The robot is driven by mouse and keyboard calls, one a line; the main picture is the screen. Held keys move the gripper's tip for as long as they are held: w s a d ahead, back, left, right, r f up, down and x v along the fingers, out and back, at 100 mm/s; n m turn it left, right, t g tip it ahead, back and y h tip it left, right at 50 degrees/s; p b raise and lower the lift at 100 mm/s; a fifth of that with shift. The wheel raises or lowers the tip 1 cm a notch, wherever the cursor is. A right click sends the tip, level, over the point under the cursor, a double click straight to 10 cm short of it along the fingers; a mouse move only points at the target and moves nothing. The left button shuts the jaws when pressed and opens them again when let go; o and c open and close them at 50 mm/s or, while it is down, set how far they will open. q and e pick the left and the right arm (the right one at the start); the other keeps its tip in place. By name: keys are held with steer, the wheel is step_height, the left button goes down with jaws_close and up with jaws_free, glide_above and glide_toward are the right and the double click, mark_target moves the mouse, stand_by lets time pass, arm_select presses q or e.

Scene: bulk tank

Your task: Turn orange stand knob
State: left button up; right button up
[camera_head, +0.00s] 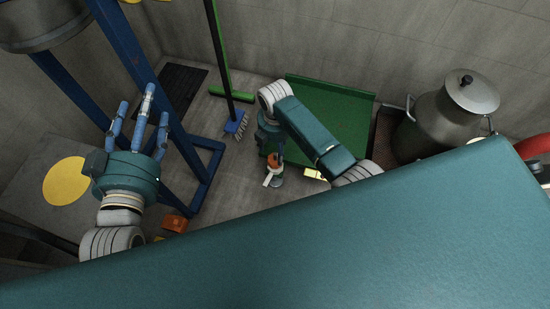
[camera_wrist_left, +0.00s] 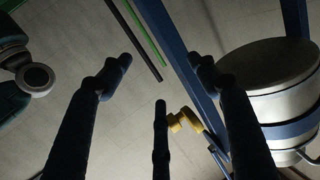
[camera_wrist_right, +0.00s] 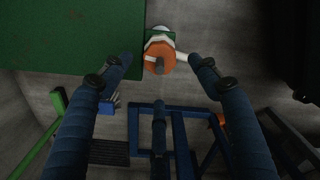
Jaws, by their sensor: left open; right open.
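The orange knob (camera_head: 272,160) sits on a small stand with a pale bar in the head view, beside the green platform. In the right wrist view the knob (camera_wrist_right: 160,55) lies ahead, roughly between my spread fingertips. My right gripper (camera_head: 268,143) points down just above the knob and partly hides it. Its fingers (camera_wrist_right: 158,78) are open, and I cannot tell whether any touches the knob. My left gripper (camera_head: 145,104) is open and empty, raised at the left with its fingers pointing up and away in the head view.
A blue frame (camera_head: 170,125) stands beside my left gripper, with a metal tank (camera_head: 38,28) above it. The green platform (camera_head: 325,105) and a lidded metal can (camera_head: 445,125) are at right. An orange block (camera_head: 174,222) lies below the frame.

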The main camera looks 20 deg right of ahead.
mark_target(275, 159)
step_height(275, 159, down, 4)
steer(key=shift+f+b, duration=0.1)
steer(key=shift+b, duration=0.9)
step_height(275, 159, down, 3)
steer(key=shift+r+b, duration=0.1)
steer(key=shift+b, duration=0.7)
arm_select(q)
steer(key=s+r+t+h, duration=0.2)
steer(key=r+t, duration=0.3)
steer(key=r, duration=0.4)
steer(key=s+r+t+h, duration=0.1)
steer(key=s+r+t, duration=0.4)
steer(key=r, duration=0.5)
steer(key=shift+s+d+h, duration=0.2)
steer(key=shift+h, duration=0.2)
arm_select(e)
steer(key=c, duration=1.2)
